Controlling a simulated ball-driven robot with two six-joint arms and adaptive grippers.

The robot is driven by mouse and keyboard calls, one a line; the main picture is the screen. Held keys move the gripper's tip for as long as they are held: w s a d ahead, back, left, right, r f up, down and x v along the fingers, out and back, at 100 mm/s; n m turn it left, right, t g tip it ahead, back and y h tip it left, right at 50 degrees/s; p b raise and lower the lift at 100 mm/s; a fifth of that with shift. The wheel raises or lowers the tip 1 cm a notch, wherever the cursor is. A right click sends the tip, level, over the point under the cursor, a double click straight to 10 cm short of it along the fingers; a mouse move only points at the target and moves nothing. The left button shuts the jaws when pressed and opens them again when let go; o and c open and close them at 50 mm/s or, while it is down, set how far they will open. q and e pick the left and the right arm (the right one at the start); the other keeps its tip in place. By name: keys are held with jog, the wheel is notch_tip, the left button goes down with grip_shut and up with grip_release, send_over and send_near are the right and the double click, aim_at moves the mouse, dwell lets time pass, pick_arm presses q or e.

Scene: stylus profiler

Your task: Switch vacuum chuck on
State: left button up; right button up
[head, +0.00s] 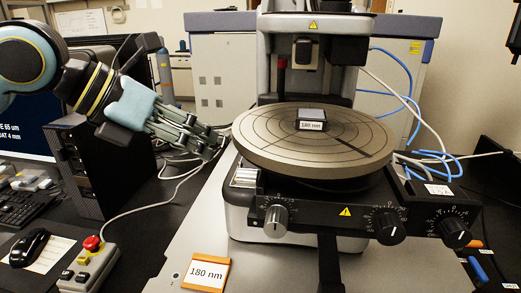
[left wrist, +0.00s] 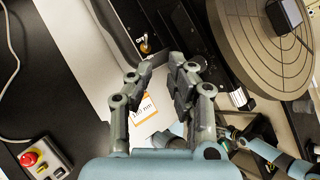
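The round grey vacuum chuck (head: 265,150) carries a small dark sample labelled 180 nm (head: 312,122). The chuck also shows at the upper right of the left wrist view (left wrist: 235,45). Below it, the black front panel (head: 330,220) has several dial knobs. A small brass-coloured lever or fitting (left wrist: 145,46) shows in the left wrist view, just beyond my left fingertips. My left gripper (head: 215,147) is beside the chuck's left rim, apart from it. In the left wrist view, its fingers (left wrist: 160,76) are partly apart with nothing seen between them. Part of my right arm (left wrist: 285,158) shows at lower right; its finger state is unclear.
A control box with a red button (head: 91,243) stands at front left beside a black mouse (head: 29,247). An orange-edged 180 nm card (head: 207,272) lies on the grey plate. Blue tubes (head: 410,95) run at right.

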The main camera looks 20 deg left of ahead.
aim_at(239, 165)
pick_arm(q)
jog(key=shift+y, duration=0.6)
jog(key=x, duration=0.3)
jog(key=p+x, duration=0.1)
jog(key=x, duration=0.3)
jog(key=a+x, duration=0.1)
jog(key=x, duration=0.3)
jog(key=shift+w+p, duration=0.3)
jog(key=shift+p, duration=0.1)
pick_arm(e)
jog(key=shift+w+d+r, duration=0.25)
jog(key=shift+w+r, duration=0.05)
jog(key=shift+r, duration=0.2)
jog(key=shift+w+d+r, duration=0.25)
jog(key=shift+r, duration=0.2)
pick_arm(q)
jog(key=shift+a, duration=0.1)
pick_arm(e)
jog(key=shift+s, duration=0.1)
pick_arm(q)
jog(key=shift+c, duration=0.4)
grip_shut()
pick_arm(e)
jog(key=shift+s, duration=0.1)
